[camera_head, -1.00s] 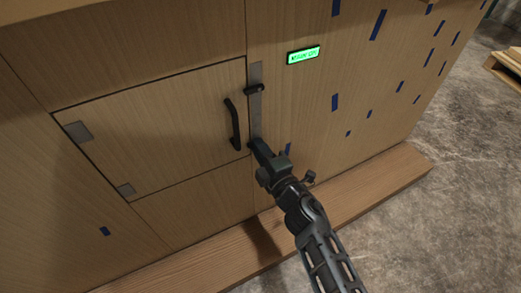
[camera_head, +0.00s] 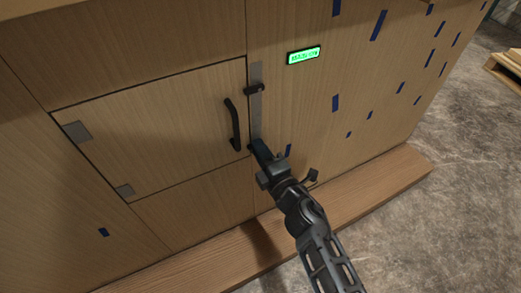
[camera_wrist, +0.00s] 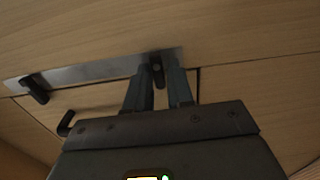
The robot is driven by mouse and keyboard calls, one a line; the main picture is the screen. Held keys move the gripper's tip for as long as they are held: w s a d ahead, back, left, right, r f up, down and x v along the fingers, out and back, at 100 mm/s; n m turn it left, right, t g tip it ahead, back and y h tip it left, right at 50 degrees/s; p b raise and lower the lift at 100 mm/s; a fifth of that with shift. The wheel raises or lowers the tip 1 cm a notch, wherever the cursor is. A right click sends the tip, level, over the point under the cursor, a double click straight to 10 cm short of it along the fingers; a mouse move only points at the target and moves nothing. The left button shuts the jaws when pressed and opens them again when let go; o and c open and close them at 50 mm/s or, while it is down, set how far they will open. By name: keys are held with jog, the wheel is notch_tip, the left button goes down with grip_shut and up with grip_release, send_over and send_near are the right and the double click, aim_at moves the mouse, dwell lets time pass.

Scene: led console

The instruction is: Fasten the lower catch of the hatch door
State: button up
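The hatch door (camera_head: 160,130) is a wooden panel lying flush in the console front. Its black bar handle (camera_head: 233,125) is near its right edge. The upper catch (camera_head: 254,89) lies across the metal strip (camera_head: 256,108) towards the door edge. My gripper (camera_head: 260,150) is at the lower end of this strip. In the wrist view, the dark lower catch (camera_wrist: 157,72) is between my two fingertips, with little gap beside it, so the fingers look closed on it. The upper catch (camera_wrist: 35,90) is to the left there. The head view mostly hides the lower catch.
A green-lit display (camera_head: 304,55) is right of the strip; its text is too small to read. Blue tape marks (camera_head: 335,103) dot the right panel. A wooden ledge (camera_head: 375,188) runs along the base. A pallet (camera_head: 507,70) stands at far right.

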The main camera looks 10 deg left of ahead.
jog(key=shift+o, duration=1.4)
jog(key=p+v, duration=0.3)
jog(key=v, duration=0.4)
jog(key=shift+s+d, duration=0.2)
jog(key=shift+s, duration=0.1)
jog(key=shift+s, duration=0.1)
jog(key=s+d+r+m+h, duration=0.2)
jog(key=s+d+m, duration=0.3)
jog(key=s, duration=0.4)
jog(key=s+d+r+m+t+h, duration=0.1)
jog(key=s+d+m+h, duration=0.2)
jog(key=s+d+m, duration=0.45)
jog(key=s+d+r+m+h, duration=0.2)
jog(key=s+m, duration=0.2)
jog(key=s, duration=0.7)
jog(key=s+d+r+m+g+h, duration=0.1)
jog(key=s+d+r+m, duration=0.3)
jog(key=s+r, duration=0.2)
jog(key=s+d+r+m+h, duration=0.2)
jog(key=s+d+r+m, duration=0.1)
jog(key=s+r+m, duration=0.25)
notch_tip(320, 180, up, 18)
jog(key=n+p, duration=0.1)
jog(key=p, duration=1.7)
jog(key=shift+s+d+r+p, duration=0.15)
jog(key=shift+d+p, duration=0.05)
jog(key=shift+p, duration=0.15)
